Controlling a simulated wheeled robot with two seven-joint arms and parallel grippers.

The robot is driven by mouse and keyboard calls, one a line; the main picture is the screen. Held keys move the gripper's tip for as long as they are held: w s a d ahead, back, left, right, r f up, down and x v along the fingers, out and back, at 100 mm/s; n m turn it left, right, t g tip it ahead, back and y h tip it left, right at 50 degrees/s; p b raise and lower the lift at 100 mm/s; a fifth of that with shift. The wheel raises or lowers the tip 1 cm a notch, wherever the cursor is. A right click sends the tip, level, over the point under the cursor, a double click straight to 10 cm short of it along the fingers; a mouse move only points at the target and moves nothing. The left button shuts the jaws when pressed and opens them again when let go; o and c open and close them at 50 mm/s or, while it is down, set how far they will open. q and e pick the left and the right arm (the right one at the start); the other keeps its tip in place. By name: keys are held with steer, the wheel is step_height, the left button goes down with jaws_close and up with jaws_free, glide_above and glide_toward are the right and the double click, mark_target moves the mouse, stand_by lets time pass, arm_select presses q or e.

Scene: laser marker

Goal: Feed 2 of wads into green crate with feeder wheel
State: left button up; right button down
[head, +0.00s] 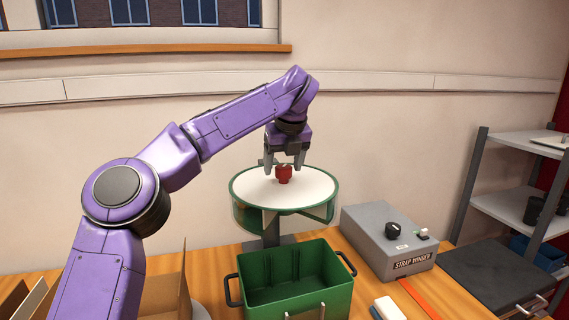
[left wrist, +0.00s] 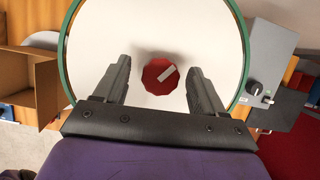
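The feeder wheel (head: 258,190) is a round white disc with a green rim, standing behind the green crate. A red knob (head: 284,176) with a pale stripe rises at its middle; the knob also shows in the left wrist view (left wrist: 157,80). My left gripper (head: 283,165) points down over the knob, open, with one finger on each side. In the left wrist view a gap shows between each finger and the knob. The green crate (head: 296,302) stands open-topped below the wheel's front; I see no wads in it. My right gripper is out of view.
A grey box marked "STRAP WINDER" (head: 378,235), with a black dial, stands right of the wheel. An open cardboard box (head: 172,290) is left of the crate. A white block (head: 389,308) and an orange strip (head: 420,298) lie at the front right. Shelves (head: 510,200) stand farther right.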

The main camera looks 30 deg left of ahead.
arm_select(q)
steer(key=shift+w+a+f, duration=0.1)
steer(key=shift+w+f, duration=0.05)
steer(key=shift+f, duration=0.05)
steer(key=p+v, duration=0.1)
steer(key=v, duration=0.9)
steer(key=shift+r+p, duration=0.3)
